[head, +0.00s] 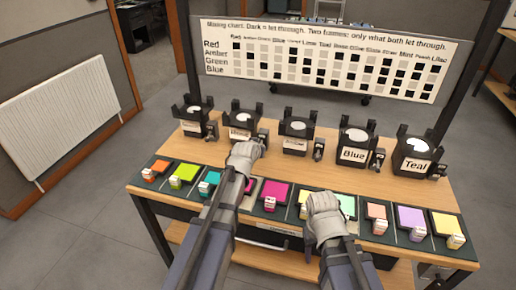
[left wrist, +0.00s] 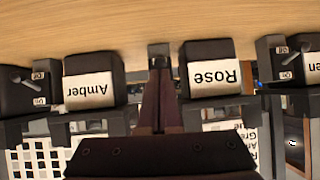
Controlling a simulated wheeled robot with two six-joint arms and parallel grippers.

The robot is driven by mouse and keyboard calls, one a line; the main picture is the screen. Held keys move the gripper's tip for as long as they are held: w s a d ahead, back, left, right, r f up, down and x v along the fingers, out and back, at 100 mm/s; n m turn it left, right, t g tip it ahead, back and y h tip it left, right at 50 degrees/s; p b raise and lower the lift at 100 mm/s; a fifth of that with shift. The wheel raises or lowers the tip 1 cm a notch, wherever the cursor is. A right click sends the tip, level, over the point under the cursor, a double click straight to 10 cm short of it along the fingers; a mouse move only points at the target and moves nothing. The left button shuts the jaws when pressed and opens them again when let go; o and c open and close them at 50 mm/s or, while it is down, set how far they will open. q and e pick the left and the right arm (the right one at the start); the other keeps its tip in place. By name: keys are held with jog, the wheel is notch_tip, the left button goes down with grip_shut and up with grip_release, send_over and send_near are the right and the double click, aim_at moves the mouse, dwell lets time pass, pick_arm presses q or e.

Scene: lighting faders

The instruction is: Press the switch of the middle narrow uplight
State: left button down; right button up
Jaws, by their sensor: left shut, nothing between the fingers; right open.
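Five black uplights stand in a row at the back of the table. The three at left, the leftmost one (head: 192,122), the second (head: 238,130) and the third (head: 295,142), look narrower than the Blue (head: 354,148) and Teal (head: 413,162) ones. In the left wrist view, upside down, the Rose uplight (left wrist: 212,80) stands beside the Amber one (left wrist: 90,85). My left gripper (head: 255,146) is shut and empty at the second uplight's switch (head: 263,136). In the wrist view its fingers (left wrist: 158,68) cover most of that switch; contact cannot be told. My right gripper (head: 322,198) is open over the front strip.
A mixing chart (head: 330,65) stands behind the uplights. The tabletop (head: 165,150) is clear between uplights and strip. Other On/Off switches (left wrist: 40,87) flank neighbouring uplights.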

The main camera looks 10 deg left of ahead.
pick_arm(q)
jog(key=shift+r, duration=0.35)
jog(key=shift+s+r+p, duration=0.3)
jog(key=shift+r+p, duration=0.1)
jog(key=shift+p, duration=0.15)
jog(key=p+v, duration=0.7)
jog(key=v, duration=0.5)
jog(key=shift+s+d+r, duration=0.15)
jog(key=shift+s+r, duration=0.15)
